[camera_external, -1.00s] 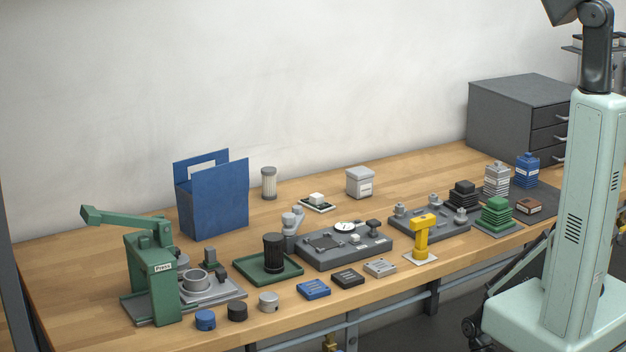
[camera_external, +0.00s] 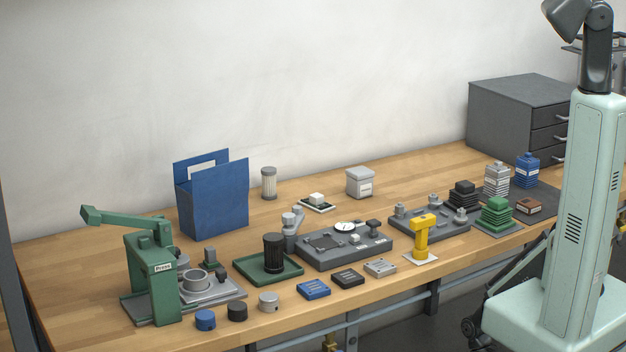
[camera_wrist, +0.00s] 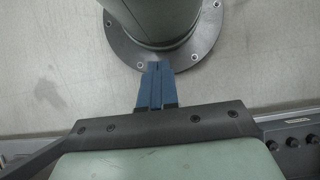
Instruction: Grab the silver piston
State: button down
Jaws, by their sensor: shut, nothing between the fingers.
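The silver piston (camera_external: 268,302) is a small grey cylinder standing near the front edge of the bench in the external view. A black piston (camera_external: 237,311) and a blue piston (camera_external: 206,320) stand in a row to its left. My gripper (camera_wrist: 157,66) shows only in the wrist view, its blue fingers together and empty. It points at a bolted round base flange over a pale floor, well away from the piston, which the wrist view does not show.
A green press (camera_external: 152,275) stands left of the pistons. A green tray (camera_external: 250,276) with a dark cylinder lies behind them. Blue, black and silver flat blocks (camera_external: 314,289) line the front edge to the right. A blue holder (camera_external: 215,200) stands behind.

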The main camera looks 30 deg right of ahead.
jog(key=c, duration=1.8)
grip_release()
jog(key=shift+c, duration=0.2)
jog(key=o, duration=1.4)
jog(key=shift+c, duration=0.2)
jog(key=shift+w, duration=0.1)
